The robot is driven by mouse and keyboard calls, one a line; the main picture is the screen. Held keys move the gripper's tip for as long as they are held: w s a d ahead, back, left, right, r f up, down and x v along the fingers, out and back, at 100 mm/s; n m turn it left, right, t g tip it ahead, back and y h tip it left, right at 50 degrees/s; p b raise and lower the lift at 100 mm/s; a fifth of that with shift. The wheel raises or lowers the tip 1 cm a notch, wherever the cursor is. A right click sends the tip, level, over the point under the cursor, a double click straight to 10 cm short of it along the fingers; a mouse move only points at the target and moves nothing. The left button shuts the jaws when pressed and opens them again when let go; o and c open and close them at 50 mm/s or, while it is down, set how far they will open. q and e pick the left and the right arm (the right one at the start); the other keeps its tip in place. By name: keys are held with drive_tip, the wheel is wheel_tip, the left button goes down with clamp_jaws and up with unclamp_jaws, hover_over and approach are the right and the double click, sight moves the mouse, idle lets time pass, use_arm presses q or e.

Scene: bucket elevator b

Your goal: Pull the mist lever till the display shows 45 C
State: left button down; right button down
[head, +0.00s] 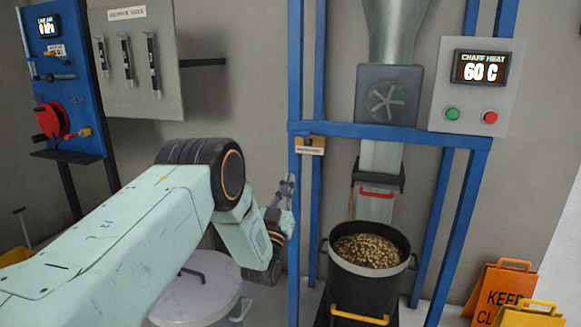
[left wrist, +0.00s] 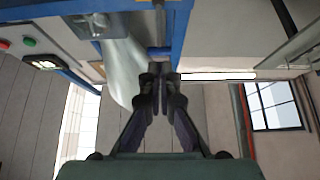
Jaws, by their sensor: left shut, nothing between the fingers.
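The display (head: 482,68) on a grey box at the upper right of the head view reads "CHAFF HEAT 60 C". A small lever-like fitting (head: 303,140) with a pale label (head: 310,151) sits on the blue frame; the label is too small to read surely, so I cannot tell if it is the mist lever. My left gripper (head: 287,188) is just below and left of this fitting, beside the blue post, apart from the label. In the left wrist view its fingers (left wrist: 160,78) are together and empty. My right gripper is not in view.
A black bucket (head: 370,290) full of brown pellets stands under the chute (head: 378,205). Green (head: 452,114) and red (head: 490,117) buttons are below the display. A pale lidded drum (head: 200,280) is below my arm. Orange and yellow signs (head: 500,285) stand at right.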

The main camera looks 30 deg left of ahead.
use_arm(q)
drive_tip(key=shift+s+d+f, duration=0.2)
drive_tip(key=shift+s+f, duration=0.4)
drive_tip(key=shift+f, duration=0.25)
drive_tip(key=shift+d+r, duration=0.1)
idle(1.7)
